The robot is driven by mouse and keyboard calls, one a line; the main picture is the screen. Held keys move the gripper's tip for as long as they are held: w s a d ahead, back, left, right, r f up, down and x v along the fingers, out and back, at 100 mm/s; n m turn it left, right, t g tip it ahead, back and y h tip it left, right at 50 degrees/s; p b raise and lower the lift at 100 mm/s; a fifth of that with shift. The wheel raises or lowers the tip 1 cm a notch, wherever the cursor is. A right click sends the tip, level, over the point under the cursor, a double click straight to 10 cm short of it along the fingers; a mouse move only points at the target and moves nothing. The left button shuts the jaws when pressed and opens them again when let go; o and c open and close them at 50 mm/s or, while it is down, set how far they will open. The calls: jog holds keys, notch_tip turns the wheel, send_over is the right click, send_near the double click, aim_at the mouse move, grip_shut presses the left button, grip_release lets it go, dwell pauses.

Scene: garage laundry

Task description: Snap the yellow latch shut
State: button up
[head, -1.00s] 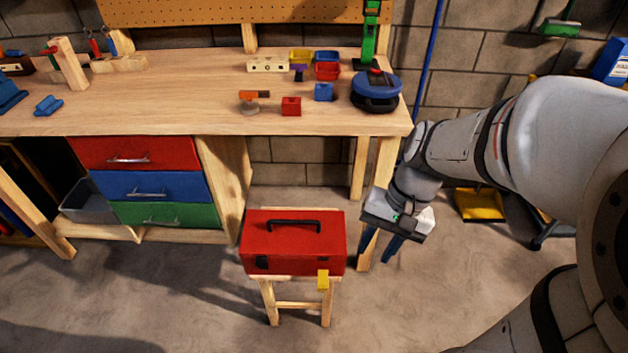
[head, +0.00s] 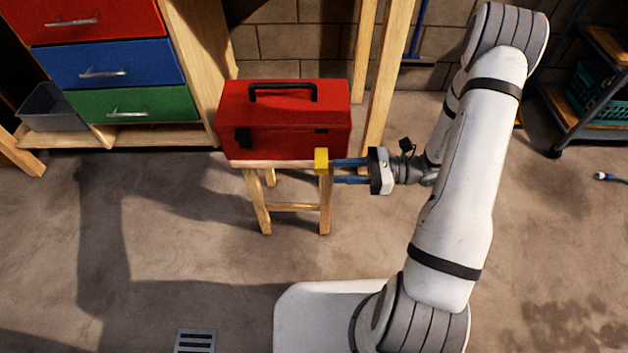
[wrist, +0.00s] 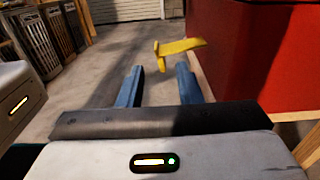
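The red toolbox (head: 284,121) with a black handle sits closed-looking on a small wooden stool (head: 292,207). The yellow latch (head: 321,160) hangs at the lower right of the toolbox's front. In the wrist view the latch (wrist: 182,46) sticks out from the red toolbox wall (wrist: 240,60), away from its face. My gripper (head: 333,171) is right of the latch with its blue fingers pointing left at it. In the wrist view my gripper (wrist: 159,75) has its fingers apart, with nothing between them. The latch is just beyond the fingertips; contact is not clear.
A drawer cabinet with red, blue (head: 118,62) and green drawers stands at the back left. A table leg (head: 383,90) rises behind my gripper. A shelf cart (head: 585,100) is at the far right. The floor in front of the stool is mostly clear.

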aim_at(321, 160)
jog(key=a+b, duration=0.2)
jog(key=a, duration=0.5)
jog(key=shift+w+a+f, duration=0.2)
jog(key=shift+a, duration=0.2)
jog(key=shift+c, duration=0.4)
grip_shut()
